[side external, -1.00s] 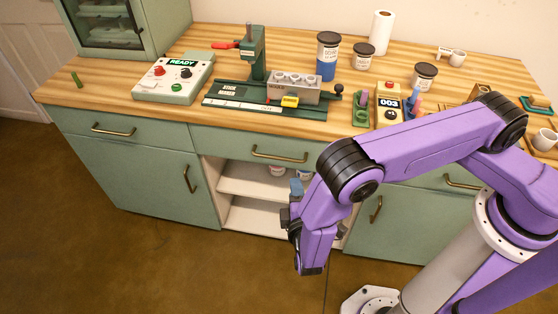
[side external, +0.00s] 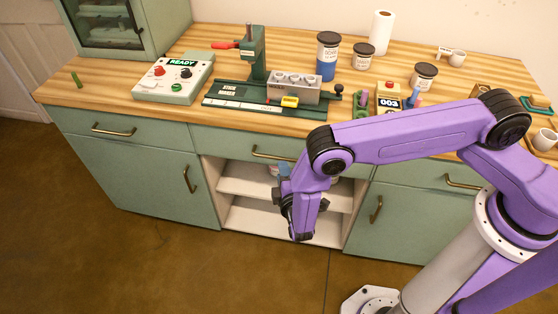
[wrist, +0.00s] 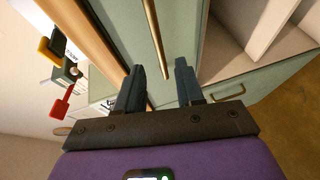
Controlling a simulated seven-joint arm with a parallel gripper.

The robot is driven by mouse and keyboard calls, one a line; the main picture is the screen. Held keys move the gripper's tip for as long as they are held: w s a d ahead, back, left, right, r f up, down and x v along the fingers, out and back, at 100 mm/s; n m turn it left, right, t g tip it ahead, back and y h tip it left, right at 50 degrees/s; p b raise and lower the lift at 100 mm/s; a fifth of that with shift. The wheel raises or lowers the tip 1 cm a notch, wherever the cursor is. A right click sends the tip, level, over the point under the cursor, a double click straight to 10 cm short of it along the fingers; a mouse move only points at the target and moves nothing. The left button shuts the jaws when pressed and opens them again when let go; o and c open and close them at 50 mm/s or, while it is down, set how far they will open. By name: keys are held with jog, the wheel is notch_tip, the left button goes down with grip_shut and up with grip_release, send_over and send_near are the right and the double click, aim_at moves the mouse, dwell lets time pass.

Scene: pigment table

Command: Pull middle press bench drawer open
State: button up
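The middle press bench drawer (side external: 222,142) is a green front under the wooden top, and it is shut. Its brass bar handle (side external: 266,153) shows partly in the side view, with its right end hidden by my arm. In the wrist view the handle (wrist: 154,35) runs down the picture, its lower end in line with the gap between my fingertips. My gripper (wrist: 160,68) is open, with nothing between its pads that I can see. In the side view my gripper (side external: 282,171) is in front of the bench, just below the handle. I cannot tell if it touches it.
An open shelf (side external: 245,183) lies below the drawer. Shut drawers and doors stand to either side. The wooden top (side external: 190,115) holds a green press (side external: 256,55), a control box (side external: 174,80) and jars. The floor in front is clear.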

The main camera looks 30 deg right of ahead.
jog(key=x, duration=0.6)
jog(key=shift+w, duration=0.2)
jog(key=shift+d, duration=0.15)
grip_shut()
